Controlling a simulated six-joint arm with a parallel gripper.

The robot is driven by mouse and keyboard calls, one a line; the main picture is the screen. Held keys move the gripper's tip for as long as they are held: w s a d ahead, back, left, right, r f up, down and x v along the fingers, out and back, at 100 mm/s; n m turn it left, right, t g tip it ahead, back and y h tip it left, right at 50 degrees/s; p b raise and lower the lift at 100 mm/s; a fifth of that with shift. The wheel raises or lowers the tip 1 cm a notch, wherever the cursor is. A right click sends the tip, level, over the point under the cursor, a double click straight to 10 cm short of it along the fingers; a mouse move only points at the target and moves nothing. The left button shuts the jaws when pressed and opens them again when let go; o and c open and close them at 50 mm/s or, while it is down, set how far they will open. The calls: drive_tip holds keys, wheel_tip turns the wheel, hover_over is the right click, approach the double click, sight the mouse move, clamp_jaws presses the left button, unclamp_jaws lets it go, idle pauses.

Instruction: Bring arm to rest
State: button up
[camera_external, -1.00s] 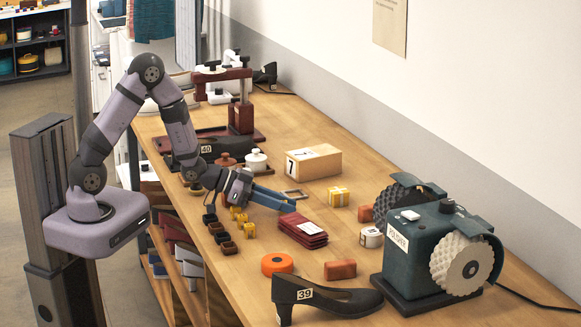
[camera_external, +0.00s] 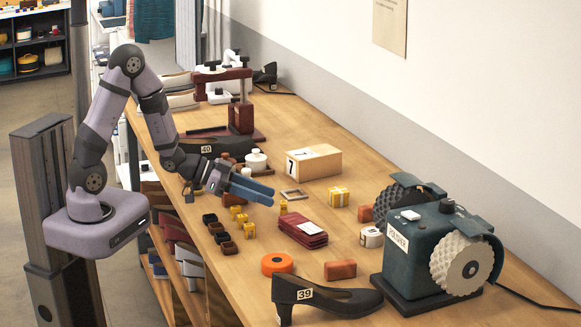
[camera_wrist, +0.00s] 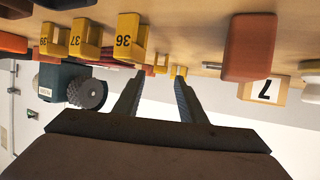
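My gripper (camera_external: 270,194) is in the air above the wooden workbench, its two blue fingers pointing to the right. In the wrist view my gripper (camera_wrist: 158,82) has its fingers apart with a clear gap and nothing held between them. Yellow numbered blocks (camera_external: 249,230) stand on the bench below and in front of it. In the wrist view, which looks upside down, yellow block 36 (camera_wrist: 129,36) and others show past the fingers, apart from them.
The workbench (camera_external: 345,235) is crowded. Dark red flat packets (camera_external: 303,230), an orange roll (camera_external: 277,263), a black shoe marked 39 (camera_external: 325,299), a wooden box marked 7 (camera_external: 318,163) and a teal polisher (camera_external: 425,246) stand on it. The wall bounds the right side.

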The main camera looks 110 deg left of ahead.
drive_tip(key=shift+s+d+r, duration=0.25)
drive_tip(key=shift+s+d, duration=0.05)
drive_tip(key=shift+s, duration=0.3)
